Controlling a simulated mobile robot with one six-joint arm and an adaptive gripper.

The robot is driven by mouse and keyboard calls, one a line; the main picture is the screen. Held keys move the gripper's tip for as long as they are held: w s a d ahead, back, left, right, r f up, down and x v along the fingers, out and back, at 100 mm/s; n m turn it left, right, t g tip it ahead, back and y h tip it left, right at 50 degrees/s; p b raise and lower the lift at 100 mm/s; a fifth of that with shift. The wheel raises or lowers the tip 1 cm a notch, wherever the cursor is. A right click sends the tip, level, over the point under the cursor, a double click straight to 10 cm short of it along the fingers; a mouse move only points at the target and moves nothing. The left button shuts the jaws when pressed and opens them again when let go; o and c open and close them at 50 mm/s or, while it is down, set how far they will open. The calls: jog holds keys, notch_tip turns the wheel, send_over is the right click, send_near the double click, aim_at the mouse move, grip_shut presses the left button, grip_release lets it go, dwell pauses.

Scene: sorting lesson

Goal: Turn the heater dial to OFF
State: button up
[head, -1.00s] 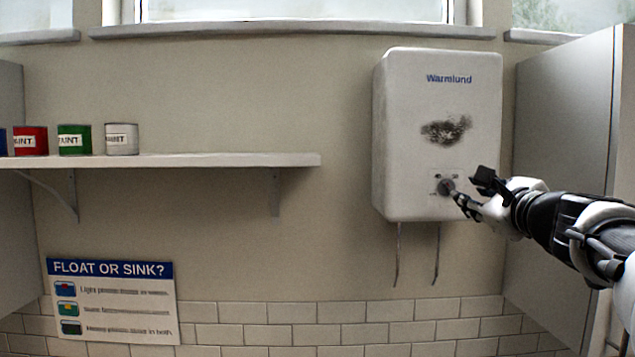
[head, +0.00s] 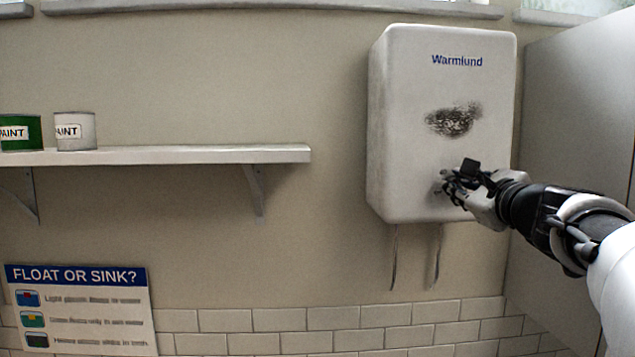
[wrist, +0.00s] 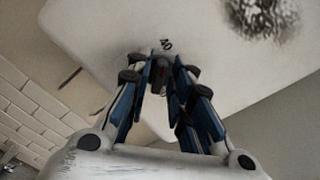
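The white wall heater (head: 400,110), marked "Warmlund", hangs at the right of the head view. A dark smudge marks its front. Its dial is low on the front, hidden behind my gripper (head: 456,180) in the head view. A small dark label, rotated in this view, is just beyond the knob. The dial's exact setting cannot be read.
A grey cabinet (head: 580,110) stands close at the right of the heater. Two thin pipes (head: 435,260) hang below it. A shelf (head: 200,154) with paint tins (head: 75,131) and a "Float or sink?" poster (head: 80,305) are at the left, well apart.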

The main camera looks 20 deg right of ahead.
grip_shut()
jog(key=shift+f+n+b, duration=0.1)
jog(key=shift+n+b, duration=0.3)
jog(key=shift+b, duration=0.25)
jog(key=shift+f+n+b, duration=0.15)
jog(key=shift+n+b, duration=3.35)
jog(key=shift+n, duration=0.25)
jog(key=shift+f+n+b, duration=0.15)
jog(key=shift+n+b, duration=3.35)
jog(key=shift+n, duration=0.25)
jog(key=shift+o, duration=1.7)
grip_release()
